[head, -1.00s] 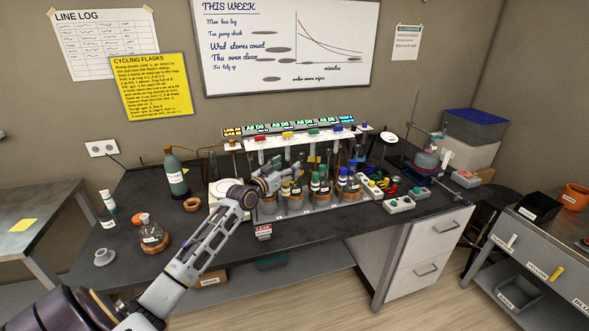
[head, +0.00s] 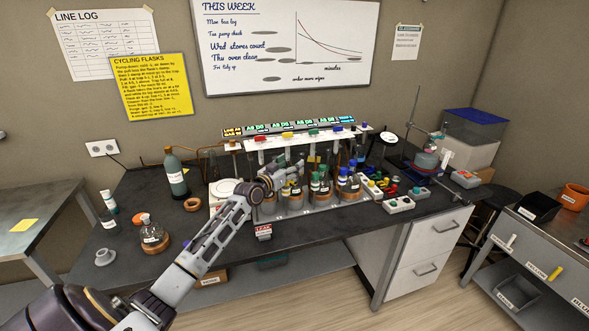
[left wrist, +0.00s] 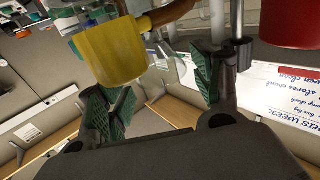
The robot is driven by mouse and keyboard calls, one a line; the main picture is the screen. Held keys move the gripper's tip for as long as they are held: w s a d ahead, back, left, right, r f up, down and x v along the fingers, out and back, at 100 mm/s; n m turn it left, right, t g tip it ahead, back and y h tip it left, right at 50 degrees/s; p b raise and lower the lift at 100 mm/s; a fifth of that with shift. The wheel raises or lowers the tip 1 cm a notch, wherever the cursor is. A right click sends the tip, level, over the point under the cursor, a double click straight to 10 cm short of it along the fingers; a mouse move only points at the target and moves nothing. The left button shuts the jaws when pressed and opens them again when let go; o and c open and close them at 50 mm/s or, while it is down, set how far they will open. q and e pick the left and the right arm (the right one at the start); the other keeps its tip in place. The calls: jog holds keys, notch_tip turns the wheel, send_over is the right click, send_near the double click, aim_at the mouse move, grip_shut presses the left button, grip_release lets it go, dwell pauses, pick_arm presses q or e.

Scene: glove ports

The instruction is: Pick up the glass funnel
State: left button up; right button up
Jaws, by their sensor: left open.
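My left gripper (head: 287,174) is open, in front of the rack of bottles in the middle of the bench. In the left wrist view its two green-padded fingers (left wrist: 160,92) stand apart. A clear, glass-like piece (left wrist: 170,68) shows beyond and between them. It may be the glass funnel, but I cannot tell for sure. I cannot make out the funnel in the head view, where the gripper and rack parts crowd that spot. My right gripper is not in view.
A yellow cylinder (left wrist: 112,50) and a red one (left wrist: 292,20) are close to the fingers. Brown-based bottles (head: 349,190) stand right of the gripper under a white rail (head: 300,136). A flask (head: 152,234) stands at left.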

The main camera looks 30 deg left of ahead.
pick_arm(q)
jog(key=shift+w, duration=1.35)
jog(key=c, duration=0.9)
jog(key=shift+r, duration=0.1)
jog(key=shift+r, duration=4.85)
